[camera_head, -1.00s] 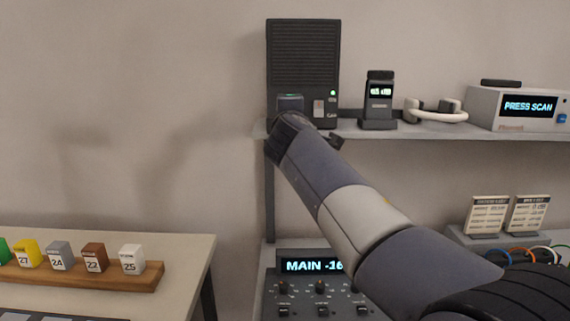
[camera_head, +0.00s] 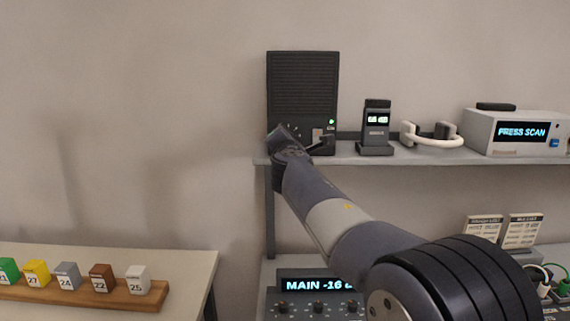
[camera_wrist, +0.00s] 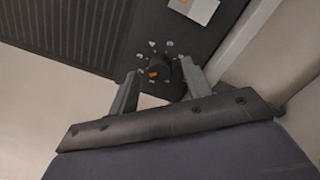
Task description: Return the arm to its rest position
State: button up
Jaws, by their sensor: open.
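My arm reaches up from the bottom right in the head view, and my gripper (camera_head: 298,146) is in front of the lower part of a black speaker box (camera_head: 302,85). In the wrist view my gripper (camera_wrist: 159,77) is open, its two fingers apart with nothing held between them. The knob appears between the fingertips in the picture. I cannot tell whether the fingers touch the box. The wrist hides part of the box's bottom in the head view.
The shelf (camera_head: 400,159) carries a small dark device (camera_head: 376,130), a white handset (camera_head: 431,137) and a PRESS SCAN box (camera_head: 515,132). Below are a MAIN panel (camera_head: 318,286) and cards (camera_head: 521,231). A table (camera_head: 110,261) at left holds numbered blocks. Open wall lies left of the speaker.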

jog(key=shift+n+p, duration=5.25)
jog(key=shift+n, duration=0.65)
jog(key=shift+d, duration=0.1)
